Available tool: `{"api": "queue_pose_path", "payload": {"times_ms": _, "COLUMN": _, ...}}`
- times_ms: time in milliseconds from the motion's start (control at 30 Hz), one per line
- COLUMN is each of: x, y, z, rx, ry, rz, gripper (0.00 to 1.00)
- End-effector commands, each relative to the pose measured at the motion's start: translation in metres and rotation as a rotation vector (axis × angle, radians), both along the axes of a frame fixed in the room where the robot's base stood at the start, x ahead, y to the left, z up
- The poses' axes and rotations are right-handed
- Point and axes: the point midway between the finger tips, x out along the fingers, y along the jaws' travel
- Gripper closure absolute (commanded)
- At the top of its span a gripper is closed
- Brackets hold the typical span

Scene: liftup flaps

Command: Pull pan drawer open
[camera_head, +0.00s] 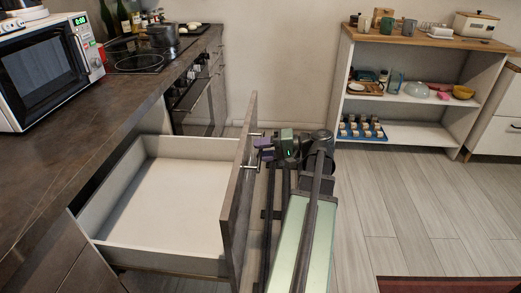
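The pan drawer (165,194) stands pulled well out from under the dark counter. Its inside is pale and empty. Its dark front panel (239,190) faces right, with a metal handle (248,168) on its outer side. My gripper (265,149) is at the outer side of the front panel, close to the handle. Its purple fingertips point left towards the panel. They are too small in view to tell whether they grip the handle or are only beside it.
A microwave (45,66) stands on the dark counter (75,125) at the left. A pot (162,36) sits on the hob behind it. A white shelf unit (411,98) with dishes stands against the back wall. Wooden floor (400,225) is clear at the right, up to a red rug (447,285).

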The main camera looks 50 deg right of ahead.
Motion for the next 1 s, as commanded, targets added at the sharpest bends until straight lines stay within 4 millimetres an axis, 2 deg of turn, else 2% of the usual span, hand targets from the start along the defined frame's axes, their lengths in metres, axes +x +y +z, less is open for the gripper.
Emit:
{"api": "queue_pose_path", "payload": {"times_ms": 300, "x": -0.059, "y": -0.044, "z": 0.017, "rx": 0.0, "ry": 0.0, "rz": -0.004, "gripper": 0.63}}
{"api": "queue_pose_path", "payload": {"times_ms": 433, "x": -0.076, "y": -0.055, "z": 0.02, "rx": 0.0, "ry": 0.0, "rz": -0.003, "gripper": 0.63}}
{"api": "queue_pose_path", "payload": {"times_ms": 900, "x": -0.081, "y": -0.057, "z": 0.02, "rx": 0.0, "ry": 0.0, "rz": -0.001, "gripper": 0.63}}
{"api": "queue_pose_path", "payload": {"times_ms": 967, "x": -0.081, "y": -0.063, "z": 0.026, "rx": 0.008, "ry": -0.006, "rz": -0.025, "gripper": 0.63}}
{"api": "queue_pose_path", "payload": {"times_ms": 1000, "x": -0.082, "y": -0.072, "z": 0.034, "rx": 0.024, "ry": -0.014, "rz": -0.065, "gripper": 0.63}}
